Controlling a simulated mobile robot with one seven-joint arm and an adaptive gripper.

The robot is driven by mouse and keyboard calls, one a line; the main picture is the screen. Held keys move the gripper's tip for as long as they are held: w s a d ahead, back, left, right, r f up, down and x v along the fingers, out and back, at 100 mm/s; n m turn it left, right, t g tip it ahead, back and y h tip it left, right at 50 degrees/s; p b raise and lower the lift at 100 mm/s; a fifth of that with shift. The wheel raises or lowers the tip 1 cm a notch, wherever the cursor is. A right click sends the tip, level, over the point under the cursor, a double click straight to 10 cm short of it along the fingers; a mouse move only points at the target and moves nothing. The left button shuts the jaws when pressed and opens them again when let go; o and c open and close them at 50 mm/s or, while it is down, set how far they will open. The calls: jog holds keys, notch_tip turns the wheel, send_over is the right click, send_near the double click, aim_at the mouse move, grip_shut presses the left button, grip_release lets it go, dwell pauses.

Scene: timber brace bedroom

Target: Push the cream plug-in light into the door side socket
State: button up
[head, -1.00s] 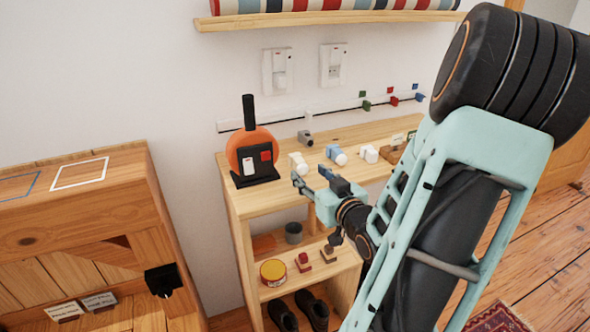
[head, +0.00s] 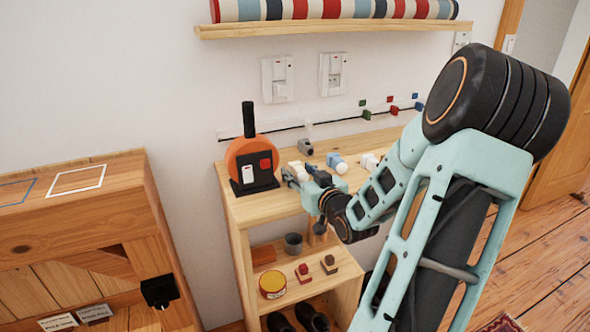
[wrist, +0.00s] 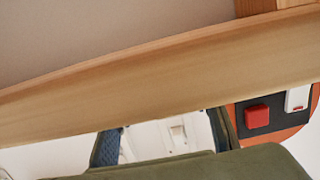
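The cream plug-in light (head: 299,170) lies on the wooden bench top (head: 262,207), partly hidden by my gripper. My gripper (head: 298,179) is low over the bench with its fingers apart, one on either side of the light; contact cannot be told. In the wrist view my gripper (wrist: 163,143) shows two well-spaced dark blue fingers with something white between or beyond them, which I cannot identify. Two white sockets are on the wall: the left one (head: 277,79) and the right, door side socket (head: 333,74).
A blue-and-white plug-in piece (head: 337,162), a whitish one (head: 369,161) and a grey one (head: 305,147) are close by on the bench. An orange reel (head: 240,152) stands left of my gripper. A shelf (head: 330,25) overhangs the sockets.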

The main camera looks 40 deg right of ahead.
jog(key=c, duration=1)
